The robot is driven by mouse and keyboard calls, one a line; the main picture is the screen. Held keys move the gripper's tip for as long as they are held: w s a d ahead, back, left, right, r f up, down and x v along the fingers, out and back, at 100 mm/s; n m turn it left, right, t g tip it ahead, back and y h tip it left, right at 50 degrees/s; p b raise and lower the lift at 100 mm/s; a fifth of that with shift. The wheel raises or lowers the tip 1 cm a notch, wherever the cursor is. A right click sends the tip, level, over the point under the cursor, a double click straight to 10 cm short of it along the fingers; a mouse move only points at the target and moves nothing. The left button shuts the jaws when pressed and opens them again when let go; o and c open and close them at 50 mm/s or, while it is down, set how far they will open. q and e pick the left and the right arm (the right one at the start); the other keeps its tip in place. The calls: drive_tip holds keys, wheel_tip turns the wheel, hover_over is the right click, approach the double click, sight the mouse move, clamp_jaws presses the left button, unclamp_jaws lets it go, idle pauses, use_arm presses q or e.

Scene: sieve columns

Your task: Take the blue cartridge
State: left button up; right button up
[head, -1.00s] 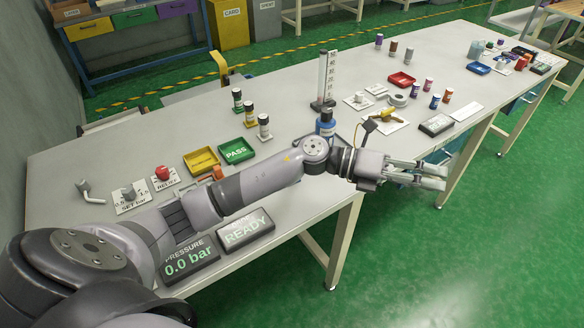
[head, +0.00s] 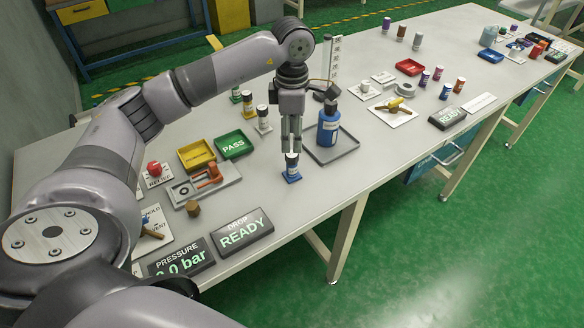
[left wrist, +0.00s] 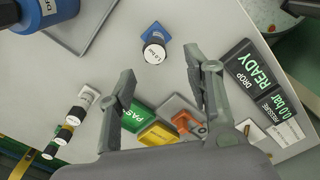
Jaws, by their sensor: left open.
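The blue cartridge (head: 292,168) is a small upright cylinder with a white top, a dark band and a square blue base. It stands alone on the table, left of the blue bottle's tray. In the left wrist view its white top reads "1.0 bar" and its blue base (left wrist: 154,32) shows beside it. My left gripper (head: 291,147) points down just above the cartridge, with nothing held. In the left wrist view the left gripper (left wrist: 162,68) has its fingers spread apart, and the cartridge appears between and just beyond the tips. My right gripper is not in view.
A large blue bottle (head: 328,125) stands on a grey tray (head: 345,148) close right of the gripper. Green-, yellow- and white-based cylinders (head: 263,120) stand behind left. A green PASS tray (head: 233,145) and a READY display (head: 240,233) are nearby.

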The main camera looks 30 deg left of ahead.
sight(292, 156)
use_arm(q)
wheel_tip(292, 156, down, 7)
drive_tip(key=shift+p, duration=0.4)
drive_tip(key=f, duration=0.1)
drive_tip(key=f+p, duration=0.1)
drive_tip(key=f, duration=0.2)
drive_tip(key=shift+w+a+f, duration=0.2)
drive_tip(key=shift+w+f, duration=0.1)
drive_tip(key=shift+f, duration=0.45)
drive_tip(key=c, duration=0.8)
clamp_jaws()
